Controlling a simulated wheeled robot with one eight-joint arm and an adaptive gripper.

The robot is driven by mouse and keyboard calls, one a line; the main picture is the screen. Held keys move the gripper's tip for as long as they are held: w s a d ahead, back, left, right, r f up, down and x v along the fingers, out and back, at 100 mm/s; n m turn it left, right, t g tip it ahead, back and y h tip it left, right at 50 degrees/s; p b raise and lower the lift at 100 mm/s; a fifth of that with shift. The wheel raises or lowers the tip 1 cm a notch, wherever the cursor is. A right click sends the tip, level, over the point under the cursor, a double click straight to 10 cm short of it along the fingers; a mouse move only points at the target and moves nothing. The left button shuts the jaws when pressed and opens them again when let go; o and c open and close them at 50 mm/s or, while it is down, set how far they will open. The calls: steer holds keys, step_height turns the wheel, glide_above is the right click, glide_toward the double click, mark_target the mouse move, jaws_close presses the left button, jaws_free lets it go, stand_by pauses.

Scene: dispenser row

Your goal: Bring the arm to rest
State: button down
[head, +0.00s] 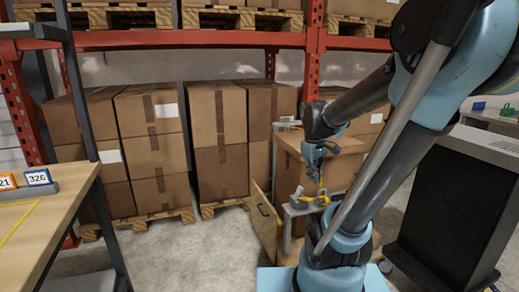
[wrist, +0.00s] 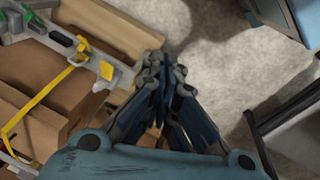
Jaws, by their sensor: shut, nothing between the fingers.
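My gripper (head: 318,170) hangs at the end of my raised, bent arm in the middle of the head view. Its fingers point down, close above a grey fixture with yellow parts (head: 303,203). In the wrist view the fingers of my gripper (wrist: 163,72) come together at the tips, with nothing held. They are over the edge of a brown stand and the grey floor. The grey fixture, with a yellow strap and green parts (wrist: 62,42), lies to the upper left there. I cannot tell whether the gripper touches anything.
A wooden table (head: 45,215) with number tags (head: 38,177) stands at the left. Stacked cartons (head: 152,142) on pallets fill the back under a red rack (head: 200,42). A black cabinet (head: 450,205) stands at the right. Bare floor (head: 190,245) lies between table and stand.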

steer(key=s+f+m, duration=0.3)
steer(key=s, duration=0.3)
steer(key=s+f+m+y, duration=0.1)
steer(key=s+f+m, duration=0.2)
steer(key=s, duration=0.4)
steer(key=shift+s+a+f+m, duration=0.3)
steer(key=shift+a+f+m, duration=0.05)
steer(key=shift+a+m, duration=0.1)
steer(key=shift+a, duration=0.15)
